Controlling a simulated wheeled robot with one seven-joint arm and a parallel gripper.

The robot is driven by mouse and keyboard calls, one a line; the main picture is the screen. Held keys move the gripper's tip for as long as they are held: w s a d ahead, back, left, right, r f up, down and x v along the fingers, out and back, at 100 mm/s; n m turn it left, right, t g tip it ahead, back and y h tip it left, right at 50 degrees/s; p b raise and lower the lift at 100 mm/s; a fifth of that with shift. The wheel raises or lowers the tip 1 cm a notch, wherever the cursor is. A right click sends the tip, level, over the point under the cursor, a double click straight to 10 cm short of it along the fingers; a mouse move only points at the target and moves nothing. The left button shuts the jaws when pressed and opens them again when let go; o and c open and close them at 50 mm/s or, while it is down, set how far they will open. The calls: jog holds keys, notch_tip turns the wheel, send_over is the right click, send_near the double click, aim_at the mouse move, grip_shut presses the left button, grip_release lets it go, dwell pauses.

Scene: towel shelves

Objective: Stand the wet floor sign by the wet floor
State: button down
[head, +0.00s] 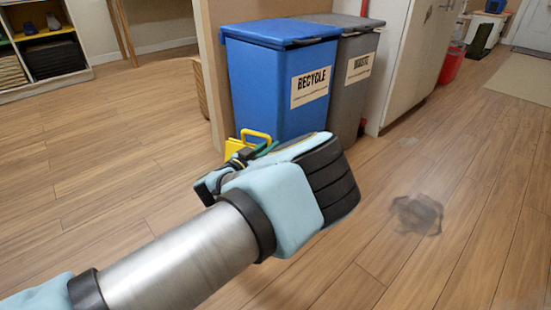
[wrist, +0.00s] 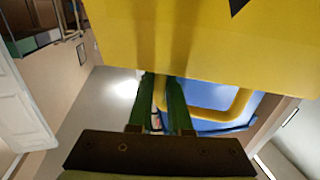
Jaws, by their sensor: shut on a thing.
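The yellow wet floor sign (head: 232,150) shows only in small part in the head view, with a yellow loop handle at its top; my arm and gripper hide the rest. In the wrist view the sign (wrist: 190,40) fills the upper part, with a bit of a black mark and the yellow handle (wrist: 235,104) beside my fingers. My gripper (head: 252,152) is shut on the sign, its green fingers (wrist: 168,88) meeting the sign's edge in the wrist view. The wet floor is a dark smudged patch (head: 417,214) to the right of my gripper, on bare boards.
A blue recycle bin (head: 270,90) and a grey waste bin (head: 352,85) stand side by side behind my gripper. A white cabinet (head: 405,55) and a red bin (head: 451,66) are further right. A shelf (head: 45,68) stands far left. Floor around the patch is clear.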

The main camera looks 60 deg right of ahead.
jog(key=d+b, duration=0.1)
jog(key=d, duration=0.2)
jog(key=shift+s+d, duration=0.15)
jog(key=shift+s, duration=0.05)
notch_tip(320, 180, down, 4)
jog(key=b, duration=0.2)
jog(key=shift+r+b, duration=0.15)
jog(key=shift+b, duration=0.15)
jog(key=shift+r, duration=0.15)
jog(key=c, duration=0.8)
grip_release()
jog(key=shift+c, duration=0.2)
jog(key=shift+w+a+p, duration=0.1)
jog(key=shift+a+p, duration=0.2)
jog(key=shift+p, duration=0.05)
jog(key=w+a+p, duration=0.1)
jog(key=a+p, duration=0.3)
jog(key=a, duration=0.7)
jog(key=shift+a, duration=0.15)
